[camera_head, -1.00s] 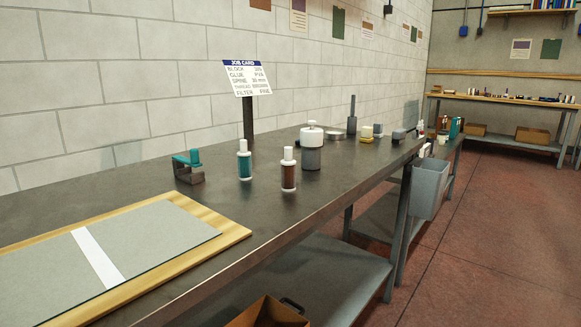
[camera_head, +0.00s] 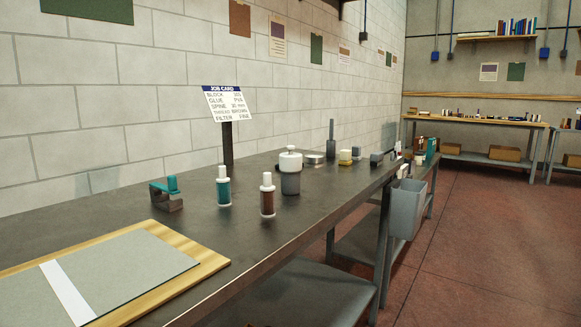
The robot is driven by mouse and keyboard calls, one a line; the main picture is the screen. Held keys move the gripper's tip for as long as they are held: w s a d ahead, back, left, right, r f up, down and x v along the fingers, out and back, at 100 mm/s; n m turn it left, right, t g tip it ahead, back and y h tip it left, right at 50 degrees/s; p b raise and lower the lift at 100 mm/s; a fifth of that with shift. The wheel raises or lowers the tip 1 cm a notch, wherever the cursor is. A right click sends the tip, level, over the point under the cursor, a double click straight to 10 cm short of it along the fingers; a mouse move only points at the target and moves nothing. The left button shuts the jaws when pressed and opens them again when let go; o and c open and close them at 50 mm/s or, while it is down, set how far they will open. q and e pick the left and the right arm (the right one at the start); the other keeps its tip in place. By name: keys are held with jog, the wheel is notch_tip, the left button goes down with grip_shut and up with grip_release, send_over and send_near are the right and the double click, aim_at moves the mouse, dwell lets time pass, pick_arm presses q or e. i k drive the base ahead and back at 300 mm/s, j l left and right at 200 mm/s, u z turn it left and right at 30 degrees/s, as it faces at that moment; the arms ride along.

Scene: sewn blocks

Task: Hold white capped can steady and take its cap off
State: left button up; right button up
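The white capped can (camera_head: 290,183) stands upright on the dark bench, a little right of the middle of the head view. The cap sits on the can. Neither of my grippers is in view.
On the dark bench (camera_head: 120,226), a teal bottle (camera_head: 223,191) and a brown bottle (camera_head: 267,201) stand left of the can. A shallow tin (camera_head: 313,159) and yellow item (camera_head: 346,156) are behind.

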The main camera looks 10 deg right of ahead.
aim_at(290, 161)
jog(key=u, duration=0.45)
jog(key=i+l+u, duration=0.15)
jog(key=l+u, duration=0.45)
jog(key=l, duration=0.25)
jog(key=i+l+u, duration=0.1)
jog(key=l+u, duration=0.15)
jog(key=l, duration=0.2)
jog(key=l+u, duration=0.2)
jog(key=l, duration=2.1)
